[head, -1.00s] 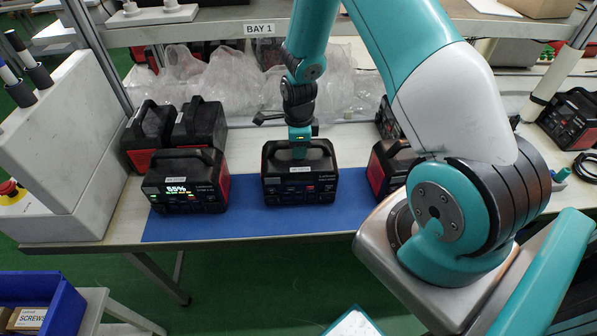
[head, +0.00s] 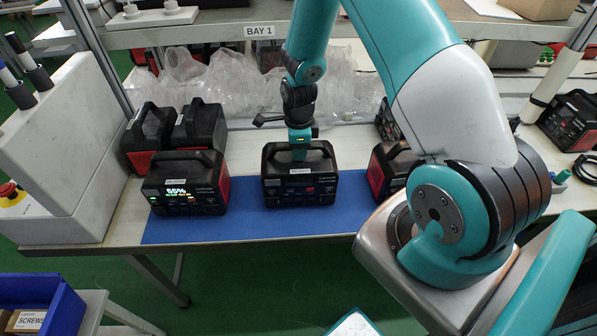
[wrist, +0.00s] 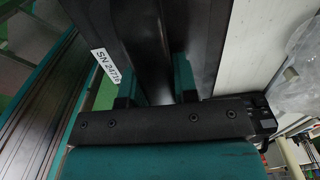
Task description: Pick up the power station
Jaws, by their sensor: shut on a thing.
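The power station (head: 300,186), a black and red box with a top handle and a small label, stands upright at the middle of the blue mat (head: 240,224) in the head view. My gripper (head: 300,152) is above it, pointing down at its handle. In the wrist view my gripper's two teal fingers (wrist: 155,85) are on either side of the dark handle (wrist: 150,50), shut on it. A serial number label (wrist: 105,67) shows on the black top beside it. In the head view I cannot tell whether its base has left the mat.
A lit power station (head: 185,182) reading 55% stands close on the left, with two more (head: 172,133) behind it. Another (head: 388,170) stands on the right, partly behind my arm. Plastic bags (head: 230,85) lie behind, under the BAY 1 shelf (head: 240,20).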

